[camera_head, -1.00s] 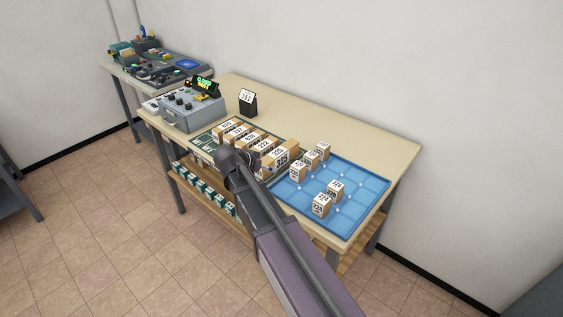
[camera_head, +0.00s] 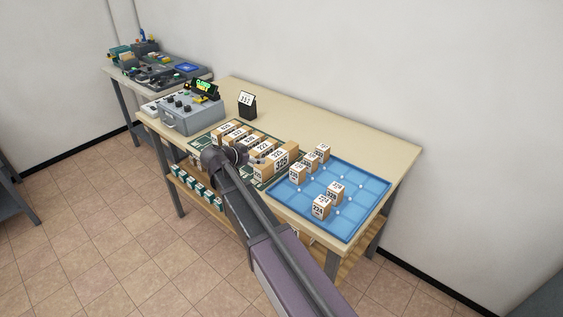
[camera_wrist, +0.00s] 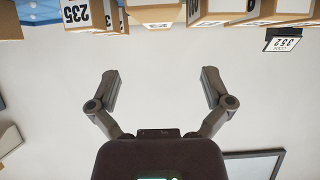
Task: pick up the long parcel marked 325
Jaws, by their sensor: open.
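The long parcel marked 325 (camera_head: 277,162) is a brown box with a white label, at the right end of the parcel row on the dark green mat, beside the blue tray. In the wrist view a brown box next to blue, probably this parcel (camera_wrist: 112,18), shows at the top left edge, partly cut off; its label reads like 235 there. My gripper (camera_head: 250,156) is in front and to the left of the long parcel, over the row's near side. In the wrist view its two fingers (camera_wrist: 161,82) are spread wide with nothing between them.
Several shorter parcels (camera_head: 240,136) stand close to the left of the long one. The blue tray (camera_head: 362,190) on the right holds several small parcels. The back right tabletop (camera_head: 350,135) is clear.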

